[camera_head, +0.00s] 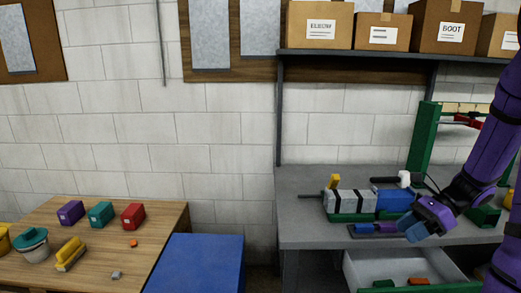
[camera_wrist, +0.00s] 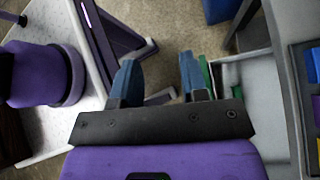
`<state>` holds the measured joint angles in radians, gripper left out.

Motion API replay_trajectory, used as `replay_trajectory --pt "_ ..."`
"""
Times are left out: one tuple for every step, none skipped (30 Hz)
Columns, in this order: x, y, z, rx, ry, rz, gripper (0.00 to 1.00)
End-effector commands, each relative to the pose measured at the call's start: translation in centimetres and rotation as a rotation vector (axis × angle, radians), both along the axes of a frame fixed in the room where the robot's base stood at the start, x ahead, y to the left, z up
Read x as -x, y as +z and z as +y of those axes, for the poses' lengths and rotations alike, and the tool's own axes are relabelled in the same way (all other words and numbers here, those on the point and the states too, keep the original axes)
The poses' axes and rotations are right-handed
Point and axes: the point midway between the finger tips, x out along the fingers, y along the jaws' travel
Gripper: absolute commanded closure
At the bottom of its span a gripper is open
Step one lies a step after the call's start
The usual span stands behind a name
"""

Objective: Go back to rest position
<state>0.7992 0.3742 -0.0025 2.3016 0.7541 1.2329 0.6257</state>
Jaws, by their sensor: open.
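My purple gripper (camera_head: 411,227) is at the right of the head view, in front of the grey workbench (camera_head: 300,215) and above its open drawer (camera_head: 350,260). Its two blue fingers are apart, with nothing between them. In the wrist view the gripper (camera_wrist: 158,75) points down past the bench side, with bare floor (camera_wrist: 165,45) showing between and beyond the fingers.
A grey-and-blue machine (camera_head: 352,202) and a dark tray (camera_head: 362,231) with blue and purple pieces are on the bench near my gripper. The drawer holds green and orange pieces. A wooden table (camera_head: 110,262) with coloured boxes and a blue block (camera_head: 195,263) stand left.

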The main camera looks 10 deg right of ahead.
Motion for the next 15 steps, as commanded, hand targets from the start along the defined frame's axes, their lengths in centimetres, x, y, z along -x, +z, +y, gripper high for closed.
replay_trajectory --pt "0.0 1.3 1.2 0.050 0.068 -0.037 0.60" --pt "0.1 1.9 1.8 0.079 0.107 -0.057 0.60" --pt "0.2 2.7 2.6 0.116 0.161 -0.086 0.60" --pt "0.3 3.4 3.1 0.144 0.201 -0.108 0.60" --pt "0.4 4.0 3.7 0.172 0.241 -0.130 0.60" --pt "0.5 4.7 4.5 0.209 0.294 -0.159 0.60" --pt "0.7 5.3 5.0 0.235 0.334 -0.181 0.60" --pt "0.9 5.8 5.6 0.262 0.374 -0.203 0.60" --pt "1.1 6.6 6.3 0.299 0.427 -0.234 0.60" --pt "1.3 7.1 6.8 0.326 0.467 -0.257 0.60" --pt "1.5 7.7 7.3 0.351 0.507 -0.281 0.60" --pt "1.9 8.4 8.0 0.386 0.560 -0.311 0.60" --pt "2.1 8.9 8.5 0.413 0.600 -0.335 0.60" --pt "2.4 9.4 9.0 0.440 0.639 -0.359 0.60" --pt "2.7 10.1 9.6 0.474 0.693 -0.391 0.60"
